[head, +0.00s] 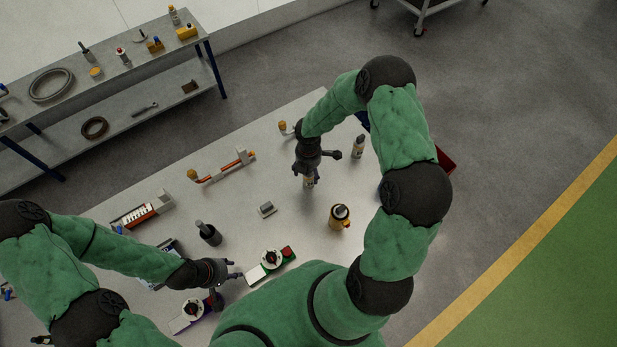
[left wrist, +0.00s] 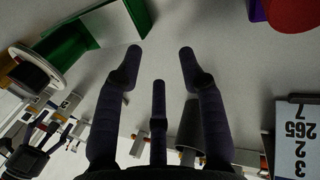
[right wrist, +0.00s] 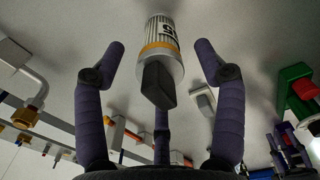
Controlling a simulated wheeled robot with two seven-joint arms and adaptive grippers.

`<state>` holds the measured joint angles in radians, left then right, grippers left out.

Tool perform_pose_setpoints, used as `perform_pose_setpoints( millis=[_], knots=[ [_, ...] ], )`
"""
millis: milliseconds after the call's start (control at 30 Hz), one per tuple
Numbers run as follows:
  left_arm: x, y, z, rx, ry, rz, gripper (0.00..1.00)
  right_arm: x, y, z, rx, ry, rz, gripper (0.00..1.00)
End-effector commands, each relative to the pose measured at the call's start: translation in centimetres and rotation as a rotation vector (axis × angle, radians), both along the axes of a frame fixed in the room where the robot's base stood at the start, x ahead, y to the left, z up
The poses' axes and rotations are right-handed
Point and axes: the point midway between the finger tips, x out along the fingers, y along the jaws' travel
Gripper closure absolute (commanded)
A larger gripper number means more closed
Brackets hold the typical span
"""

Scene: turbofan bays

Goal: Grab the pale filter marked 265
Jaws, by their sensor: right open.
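A pale ribbed filter (right wrist: 157,32) with an orange band and a dark end piece stands between and just beyond the fingertips of my right gripper (right wrist: 160,58). Dark characters show on its side, but only part is visible, so I cannot read the full number. In the head view the filter (head: 310,182) is directly below my right gripper (head: 309,172), partly hidden by it. My right gripper is open. My left gripper (head: 238,272) is open and empty over the near left part of the table; its spread fingers show in the left wrist view (left wrist: 163,52).
On the table (head: 285,237), another pale filter (head: 358,147) stands at the right, an orange-banded one (head: 339,215) nearer me, and a dark one (head: 208,232) at left. A number card (left wrist: 297,140) shows 7, 265 and 23. A small grey block (head: 267,209) lies mid-table.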

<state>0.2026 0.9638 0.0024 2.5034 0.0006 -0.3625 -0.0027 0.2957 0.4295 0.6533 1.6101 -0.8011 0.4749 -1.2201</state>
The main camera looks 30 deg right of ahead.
Motion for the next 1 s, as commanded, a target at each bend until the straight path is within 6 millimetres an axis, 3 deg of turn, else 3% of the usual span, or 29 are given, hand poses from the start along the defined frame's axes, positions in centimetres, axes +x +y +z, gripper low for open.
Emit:
perform_pose_setpoints(
  millis=[100,367,467,600,1000],
  knots=[
    [0.01,0.0,-0.04,0.0,0.0,0.0,0.6,0.01,-0.02,-1.07,0.0,-0.001,0.001,0.29],
    [0.01,0.0,-0.03,0.0,0.0,0.0,0.6,0.04,-0.04,-1.28,0.0,-0.001,0.0,0.29],
    [0.01,0.0,-0.03,0.0,0.0,0.0,0.6,0.03,-0.04,-1.27,0.0,-0.001,0.0,0.52],
    [0.01,0.0,-0.03,0.0,0.0,0.0,0.6,0.02,-0.03,-1.27,0.0,-0.001,0.0,0.92],
    [0.0,0.0,0.0,0.0,0.0,0.0,0.6,0.1,-0.06,-0.55,-0.001,-0.003,0.0,0.94]
  ],
)
